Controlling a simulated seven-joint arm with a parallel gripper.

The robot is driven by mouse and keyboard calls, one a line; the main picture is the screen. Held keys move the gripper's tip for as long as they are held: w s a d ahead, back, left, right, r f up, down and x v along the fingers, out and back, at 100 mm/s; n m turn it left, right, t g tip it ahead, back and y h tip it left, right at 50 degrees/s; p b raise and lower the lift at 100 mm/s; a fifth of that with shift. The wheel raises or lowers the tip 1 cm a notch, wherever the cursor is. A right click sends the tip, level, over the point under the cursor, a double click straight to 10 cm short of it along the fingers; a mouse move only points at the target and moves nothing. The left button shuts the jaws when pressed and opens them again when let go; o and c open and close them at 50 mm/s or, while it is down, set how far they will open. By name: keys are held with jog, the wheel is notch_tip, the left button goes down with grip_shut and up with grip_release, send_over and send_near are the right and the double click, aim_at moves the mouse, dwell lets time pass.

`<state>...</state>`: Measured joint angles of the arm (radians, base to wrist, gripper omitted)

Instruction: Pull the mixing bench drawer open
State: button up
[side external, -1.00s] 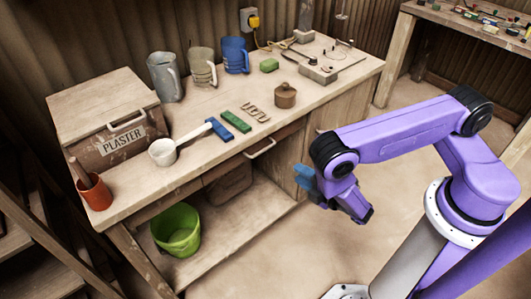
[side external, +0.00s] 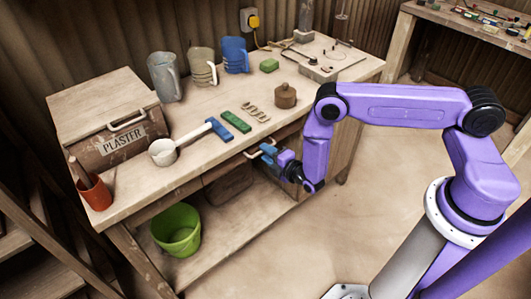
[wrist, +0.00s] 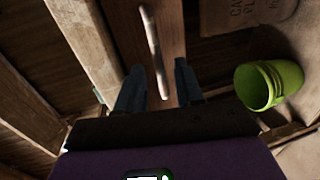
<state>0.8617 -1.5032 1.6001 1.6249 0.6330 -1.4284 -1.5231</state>
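The mixing bench (side external: 130,195) is a wooden table with a drawer (side external: 285,134) under its front edge. The drawer looks closed. Its pale bar handle (side external: 250,154) is partly hidden by my gripper in the side view. My gripper (side external: 266,151) has blue fingers and is at the handle. In the wrist view the handle (wrist: 152,50) runs up the picture, and its near end lies between my two spread fingertips (wrist: 160,78). The fingers are apart, with a gap on each side of the handle. I cannot see them touching it.
A green bucket (side external: 176,230) stands on the lower shelf. The floor before the bench is clear.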

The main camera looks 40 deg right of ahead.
jog(key=shift+w+f, duration=0.15)
jog(key=shift+w, duration=0.55)
grip_shut()
dwell(1.1)
